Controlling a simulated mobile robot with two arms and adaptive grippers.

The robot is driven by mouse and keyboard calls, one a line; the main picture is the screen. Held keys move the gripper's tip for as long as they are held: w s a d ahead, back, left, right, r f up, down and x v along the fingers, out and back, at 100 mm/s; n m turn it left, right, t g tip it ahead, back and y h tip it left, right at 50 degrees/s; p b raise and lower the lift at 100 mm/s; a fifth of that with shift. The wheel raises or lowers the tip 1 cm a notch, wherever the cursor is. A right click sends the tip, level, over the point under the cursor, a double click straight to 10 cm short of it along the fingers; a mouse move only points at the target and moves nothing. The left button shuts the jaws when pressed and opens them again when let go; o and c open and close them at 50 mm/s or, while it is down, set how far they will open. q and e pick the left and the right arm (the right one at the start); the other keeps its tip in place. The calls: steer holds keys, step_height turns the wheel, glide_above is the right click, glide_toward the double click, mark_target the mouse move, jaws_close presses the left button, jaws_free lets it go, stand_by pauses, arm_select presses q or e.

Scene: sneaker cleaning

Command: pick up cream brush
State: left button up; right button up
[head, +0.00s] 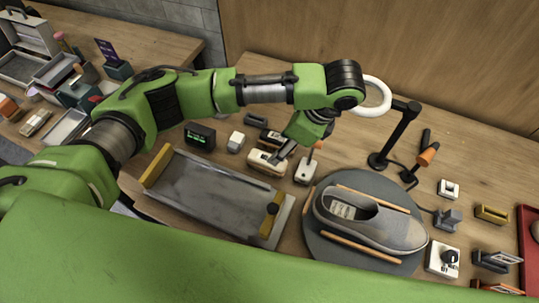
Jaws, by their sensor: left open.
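My left gripper (282,154) points down over the bench with its jaws open. Its fingertips are at a low cream item (259,165), which looks like a brush and is partly hidden by the fingers. I cannot tell whether they touch it. A second cream item (302,175) with an upright brown part stands just to the right. The frame is too small to tell for sure which one is the cream brush. A grey sneaker (395,228) lies on a round dark mat (325,256) farther right. My right gripper is not in view.
A grey metal tray (205,194) lies left of the cream items. A small black display (200,137) and a white block (236,141) stand behind it. A black ring-lamp stand (392,140) rises behind the mat. Small tools crowd the right side.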

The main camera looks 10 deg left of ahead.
mark_target(267, 158)
arm_select(q)
steer(key=x, duration=0.5)
steer(key=shift+s+a+f, duration=0.2)
steer(key=shift+s+f, duration=0.05)
steer(key=shift+f, duration=0.1)
steer(key=shift+w+f, duration=0.15)
steer(key=shift+f, duration=0.1)
steer(key=x, duration=0.1)
steer(key=p+x, duration=0.1)
steer(key=x, duration=0.2)
steer(key=shift+w, duration=0.3)
steer(key=shift+w+a+f, duration=0.1)
steer(key=shift+a+f, duration=0.05)
steer(key=shift+f, duration=0.4)
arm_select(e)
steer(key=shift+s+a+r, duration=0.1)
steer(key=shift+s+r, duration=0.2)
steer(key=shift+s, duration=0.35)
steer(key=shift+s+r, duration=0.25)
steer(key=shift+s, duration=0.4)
arm_select(q)
steer(key=shift+f+p, duration=0.25)
steer(key=shift+p, duration=0.15)
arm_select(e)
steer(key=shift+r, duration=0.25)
arm_select(q)
steer(key=c, duration=1.2)
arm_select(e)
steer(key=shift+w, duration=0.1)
